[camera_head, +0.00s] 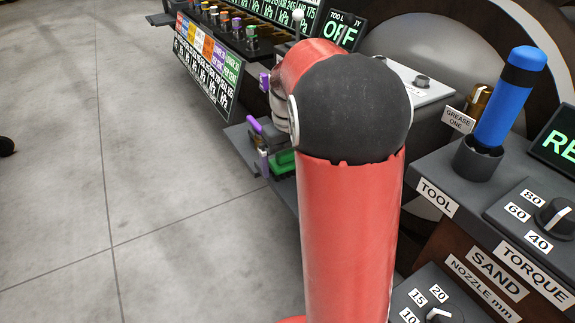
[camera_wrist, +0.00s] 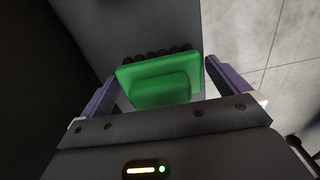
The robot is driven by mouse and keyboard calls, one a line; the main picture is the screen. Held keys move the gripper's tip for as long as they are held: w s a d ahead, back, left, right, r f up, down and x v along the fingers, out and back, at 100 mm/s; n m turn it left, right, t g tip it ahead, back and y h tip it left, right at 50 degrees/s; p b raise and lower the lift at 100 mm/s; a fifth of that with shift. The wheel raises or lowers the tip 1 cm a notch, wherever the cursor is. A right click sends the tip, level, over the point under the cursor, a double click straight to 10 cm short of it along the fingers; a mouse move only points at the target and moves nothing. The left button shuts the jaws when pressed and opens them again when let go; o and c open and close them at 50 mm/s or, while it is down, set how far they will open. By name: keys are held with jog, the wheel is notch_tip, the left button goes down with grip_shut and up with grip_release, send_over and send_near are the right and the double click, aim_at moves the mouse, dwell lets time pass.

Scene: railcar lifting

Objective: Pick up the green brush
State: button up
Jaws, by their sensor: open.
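The green brush (camera_wrist: 157,80) lies on a dark grey shelf (camera_wrist: 130,25) in the wrist view, with dark bristles along its far edge. My gripper (camera_wrist: 158,85) is open, with one purple finger on each side of the brush. Small gaps show between the fingers and the brush, and I cannot tell whether either touches it. In the head view the green brush (camera_head: 283,163) is partly hidden behind my red arm, and the purple gripper (camera_head: 262,140) shows beside it at the shelf.
A blue-handled tool (camera_head: 510,95) stands in a holder on the right console, near labelled knobs (camera_head: 555,218). A rack of labelled coloured items (camera_head: 207,65) stands behind. The concrete floor (camera_head: 150,150) at left is clear near the shelf.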

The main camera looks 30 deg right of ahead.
aim_at(288, 151)
jog(key=c, duration=1)
jog(key=shift+o, duration=0.2)
jog(key=shift+r, duration=0.15)
notch_tip(288, 151, up, 20)
jog(key=p, duration=0.4)
